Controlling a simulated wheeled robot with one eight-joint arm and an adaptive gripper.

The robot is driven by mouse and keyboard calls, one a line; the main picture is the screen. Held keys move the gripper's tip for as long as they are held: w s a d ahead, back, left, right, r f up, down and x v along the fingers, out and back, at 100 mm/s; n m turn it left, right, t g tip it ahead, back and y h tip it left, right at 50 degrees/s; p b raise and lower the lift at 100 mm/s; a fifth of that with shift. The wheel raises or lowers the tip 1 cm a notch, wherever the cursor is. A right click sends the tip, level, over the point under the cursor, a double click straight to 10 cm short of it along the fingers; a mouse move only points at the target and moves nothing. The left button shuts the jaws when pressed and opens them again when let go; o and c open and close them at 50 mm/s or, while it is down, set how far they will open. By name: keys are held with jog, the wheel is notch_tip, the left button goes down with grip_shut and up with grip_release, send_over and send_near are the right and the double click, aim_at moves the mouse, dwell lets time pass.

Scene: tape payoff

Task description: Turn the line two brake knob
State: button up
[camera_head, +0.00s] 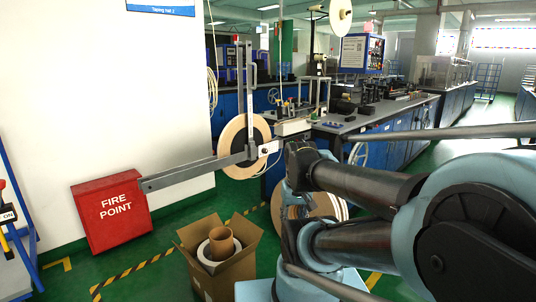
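A tape payoff stands left of centre, with a pale reel (231,139) on a grey upright post (249,75). A long grey bar (190,176) crosses the reel's front and reaches left towards the wall. A small dark fitting (252,151) sits at the reel's hub; I cannot tell whether it is a brake knob or which line it belongs to. A second large reel (318,206) shows lower down, partly hidden behind my arm. My arm fills the right and lower middle of the view. I cannot make out my gripper's fingers.
A red fire point box (111,211) is at the left wall. An open cardboard box (219,266) with a brown core inside stands on the green floor below the bar. A blue workbench (385,128) with equipment runs behind.

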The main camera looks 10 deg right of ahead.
jog(key=w+a+r+n+t+y, duration=0.1)
jog(key=w+r+n+t+y, duration=0.2)
jog(key=w, duration=0.8)
jog(key=w+a+r+n+t+y, duration=0.15)
jog(key=w+r, duration=0.35)
jog(key=w, duration=0.6)
jog(key=n+t+y, duration=0.3)
jog(key=n+t, duration=0.1)
jog(key=t, duration=0.1)
send_near(266, 151)
jog(key=shift+m, duration=0.25)
jog(key=x, duration=0.8)
jog(key=shift+w+f, duration=0.15)
jog(key=shift+c, duration=0.6)
grip_shut()
